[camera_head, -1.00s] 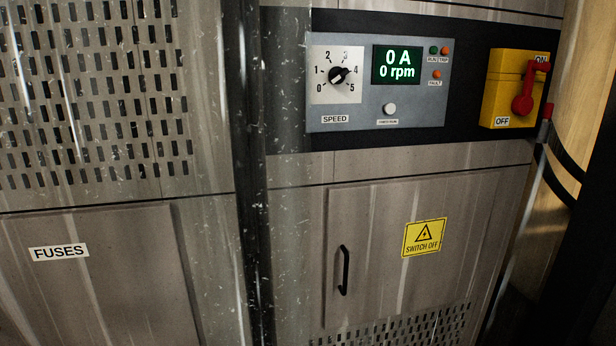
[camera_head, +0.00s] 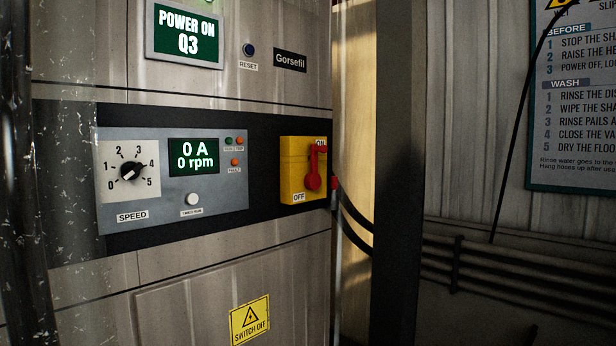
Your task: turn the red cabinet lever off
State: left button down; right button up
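The red cabinet lever (camera_head: 313,181) sits on a yellow switch box (camera_head: 295,160) on the front of the metal cabinet, right of the speed panel. Its round hub is low and its handle points up to the ON label (camera_head: 320,142). The OFF label (camera_head: 298,197) is at the lower left of the box. A screen (camera_head: 185,35) above reads POWER ON Q3. Neither of my grippers shows in the head view.
The speed panel (camera_head: 215,192) carries a dial and a display reading 0 A, 0 rpm. A dark post (camera_head: 397,200) stands right of the cabinet, with a cable beside the switch box. A shiny column (camera_head: 70,185) stands at left. A wash sign (camera_head: 580,110) hangs at right.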

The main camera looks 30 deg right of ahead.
aim_at(313, 181)
jog(key=z, duration=0.75)
jog(key=i, duration=1.55)
jog(key=u, duration=0.45)
